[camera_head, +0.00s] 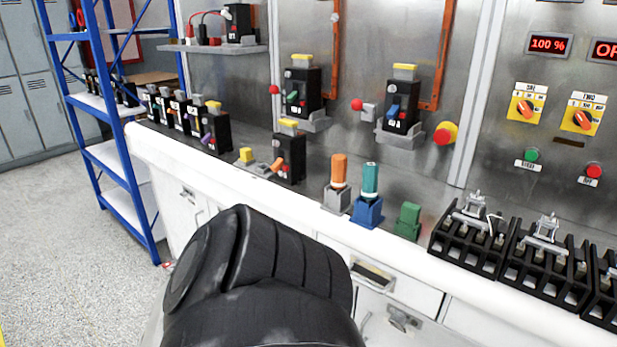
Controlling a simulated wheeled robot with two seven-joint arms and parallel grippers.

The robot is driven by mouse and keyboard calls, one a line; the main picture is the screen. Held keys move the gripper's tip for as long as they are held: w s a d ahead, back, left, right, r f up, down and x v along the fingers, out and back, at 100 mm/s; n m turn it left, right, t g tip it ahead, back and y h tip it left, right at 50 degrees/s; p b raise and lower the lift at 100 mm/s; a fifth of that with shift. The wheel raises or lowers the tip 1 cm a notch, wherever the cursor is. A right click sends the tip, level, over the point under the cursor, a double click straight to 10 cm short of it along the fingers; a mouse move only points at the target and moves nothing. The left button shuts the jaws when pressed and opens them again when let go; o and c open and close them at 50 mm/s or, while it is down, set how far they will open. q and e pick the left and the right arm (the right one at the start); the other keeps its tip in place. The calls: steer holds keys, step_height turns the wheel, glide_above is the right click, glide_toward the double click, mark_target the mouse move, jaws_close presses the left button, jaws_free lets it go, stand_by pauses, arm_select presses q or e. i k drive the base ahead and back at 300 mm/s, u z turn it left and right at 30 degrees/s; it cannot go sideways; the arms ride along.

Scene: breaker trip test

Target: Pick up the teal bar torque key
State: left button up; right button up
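An upright teal-handled tool (370,182), which looks like the teal bar torque key, stands in a blue holder (367,212) on the white counter. An upright orange-handled tool (339,170) stands in a grey holder (337,200) just to its left. An empty-looking green holder (408,221) sits to its right. One of my black arm links fills the bottom middle of the view, in front of the counter. Neither gripper shows, and nothing is seen touching the teal tool.
Black terminal blocks (466,246) with metal clamps line the counter at right. Black breakers (290,158) stand at left, and others hang on the metal panel behind. A blue shelf rack (118,150) stands at far left. Bare counter lies in front of the holders.

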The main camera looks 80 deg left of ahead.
mark_target(369, 192)
steer(key=u, duration=2.45)
